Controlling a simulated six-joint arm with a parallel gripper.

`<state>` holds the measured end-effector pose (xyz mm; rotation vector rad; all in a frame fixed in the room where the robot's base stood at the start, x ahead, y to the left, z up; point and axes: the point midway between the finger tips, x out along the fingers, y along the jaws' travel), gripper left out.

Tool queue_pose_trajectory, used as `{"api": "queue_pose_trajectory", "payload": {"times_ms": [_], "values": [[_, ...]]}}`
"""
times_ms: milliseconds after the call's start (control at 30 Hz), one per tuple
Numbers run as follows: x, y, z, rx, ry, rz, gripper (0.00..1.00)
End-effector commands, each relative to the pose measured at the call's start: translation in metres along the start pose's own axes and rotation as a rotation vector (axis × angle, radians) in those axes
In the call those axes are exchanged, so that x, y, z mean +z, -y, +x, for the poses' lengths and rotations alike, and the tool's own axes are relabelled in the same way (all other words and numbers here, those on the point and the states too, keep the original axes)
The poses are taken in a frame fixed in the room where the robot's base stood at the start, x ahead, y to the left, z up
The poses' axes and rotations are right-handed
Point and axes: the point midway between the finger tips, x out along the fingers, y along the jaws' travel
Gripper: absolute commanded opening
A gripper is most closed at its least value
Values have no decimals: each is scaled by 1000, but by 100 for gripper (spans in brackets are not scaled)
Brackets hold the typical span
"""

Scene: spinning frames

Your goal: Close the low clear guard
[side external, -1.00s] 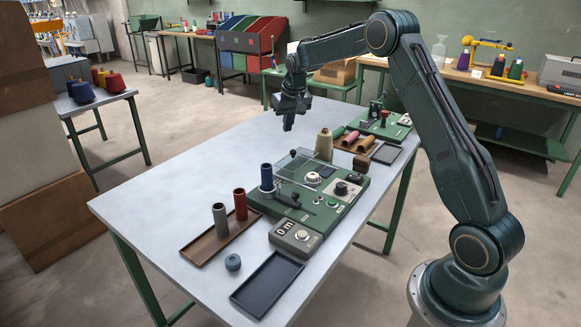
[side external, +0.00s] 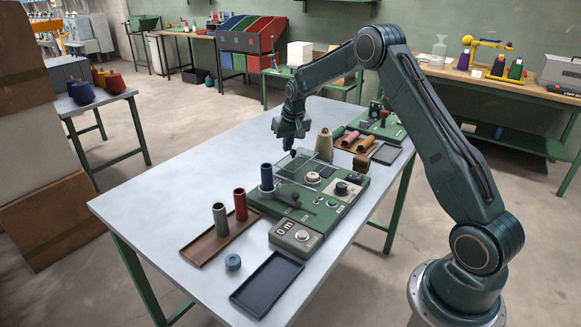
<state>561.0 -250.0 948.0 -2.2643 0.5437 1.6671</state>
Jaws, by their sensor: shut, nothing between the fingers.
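The low clear guard (side external: 298,168) is a thin transparent panel on the green spinning frame unit (side external: 322,213). It appears to stand at the back edge of the unit, partly tilted; its exact angle is hard to tell. My gripper (side external: 288,149) is shut and empty. It points down near the guard's upper left end. Whether the fingertips touch the guard or a small dark knob there cannot be told. A blue bobbin (side external: 266,177) stands upright at the unit's left end.
A tan cone (side external: 324,146) stands behind the unit. A brown tray (side external: 205,246) holds grey-green and red tubes at the left. An empty dark tray (side external: 268,283) and a small blue-grey round piece (side external: 233,262) lie in front. The table's (side external: 165,190) left side is clear.

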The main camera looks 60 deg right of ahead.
Motion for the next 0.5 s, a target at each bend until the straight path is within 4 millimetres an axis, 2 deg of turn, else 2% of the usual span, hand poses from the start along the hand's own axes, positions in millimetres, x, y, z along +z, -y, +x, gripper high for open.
{"api": "queue_pose_trajectory", "payload": {"times_ms": [200,500], "values": [[11,0,-7,0,1,0,0],[15,0,-9,0,0,0,0]]}}
